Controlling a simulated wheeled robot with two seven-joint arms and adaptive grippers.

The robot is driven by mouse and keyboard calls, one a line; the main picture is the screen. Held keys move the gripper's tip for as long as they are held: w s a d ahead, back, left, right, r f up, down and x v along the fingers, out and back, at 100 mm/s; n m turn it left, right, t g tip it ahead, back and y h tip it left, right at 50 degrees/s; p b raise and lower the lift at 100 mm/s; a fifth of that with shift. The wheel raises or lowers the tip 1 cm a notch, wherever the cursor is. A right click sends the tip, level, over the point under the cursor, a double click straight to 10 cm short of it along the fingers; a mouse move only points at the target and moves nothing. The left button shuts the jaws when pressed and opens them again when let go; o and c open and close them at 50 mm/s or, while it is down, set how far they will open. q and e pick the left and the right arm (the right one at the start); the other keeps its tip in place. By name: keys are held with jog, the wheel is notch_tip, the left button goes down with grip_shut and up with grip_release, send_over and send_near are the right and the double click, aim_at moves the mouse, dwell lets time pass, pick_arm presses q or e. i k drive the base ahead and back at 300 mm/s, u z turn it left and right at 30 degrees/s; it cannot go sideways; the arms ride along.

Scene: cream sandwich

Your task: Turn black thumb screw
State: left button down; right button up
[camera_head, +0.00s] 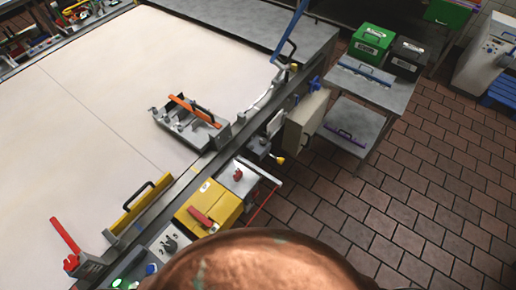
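I cannot pick out a black thumb screw with certainty at this size. A small dark knob-like part (169,244) shows on the grey panel at the lower left of the yellow box, but I cannot tell what it is. Neither of my grippers is in view. A large brown rounded shape (265,265) fills the bottom middle and hides whatever is behind it.
A wide cream conveyor surface (110,90) fills the left. On the machine's edge are a yellow box (215,204), an orange-barred grey fixture (192,122) and a red lever (64,235). A grey cart (365,85) bears green and black boxes.

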aim_at(263, 141)
jog(key=u, duration=1.45)
jog(key=k, duration=0.45)
jog(key=z, duration=0.2)
